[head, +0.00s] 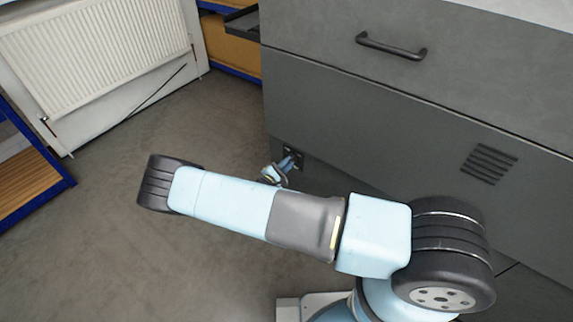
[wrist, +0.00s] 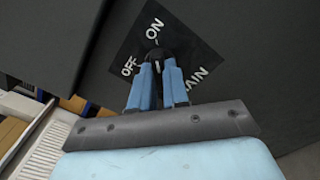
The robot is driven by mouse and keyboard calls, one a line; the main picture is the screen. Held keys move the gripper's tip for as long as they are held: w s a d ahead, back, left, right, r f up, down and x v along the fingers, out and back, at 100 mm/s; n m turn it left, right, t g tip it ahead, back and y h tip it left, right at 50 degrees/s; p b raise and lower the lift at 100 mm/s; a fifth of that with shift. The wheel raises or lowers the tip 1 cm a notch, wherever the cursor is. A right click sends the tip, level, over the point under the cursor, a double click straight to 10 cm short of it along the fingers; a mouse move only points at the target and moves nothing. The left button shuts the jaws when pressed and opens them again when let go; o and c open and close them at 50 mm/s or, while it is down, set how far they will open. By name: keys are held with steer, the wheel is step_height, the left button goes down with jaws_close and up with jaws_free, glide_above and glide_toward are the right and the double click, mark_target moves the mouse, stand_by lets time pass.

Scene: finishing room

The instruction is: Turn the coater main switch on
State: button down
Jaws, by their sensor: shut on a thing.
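The coater main switch is a dark knob (wrist: 158,55) on a black square plate (wrist: 185,47) with white lettering. In the wrist view ON stands above the knob, OFF to its left, and MAIN at lower right. My gripper (wrist: 158,70) has its two blue fingers on either side of the knob, shut on it. The fingers hide part of the knob, and I cannot tell for sure which way it points. In the head view the plate (head: 299,154) is small on the low grey front, with my gripper (head: 289,163) at it, partly behind my arm.
The grey coater cabinet (head: 350,100) fills the right side, with a dark handle (head: 391,47) and vent slots (head: 488,163). A white radiator (head: 95,50) stands at upper left. Blue-framed shelving (head: 30,165) is at the left edge. The floor between is clear.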

steer(key=shift+a+f+m, duration=0.15)
steer(key=shift+m, duration=0.15)
steer(key=c, duration=1.1)
jaws_free()
steer(key=v, duration=1.3)
steer(key=shift+s+a, duration=0.15)
steer(key=shift+s, duration=0.15)
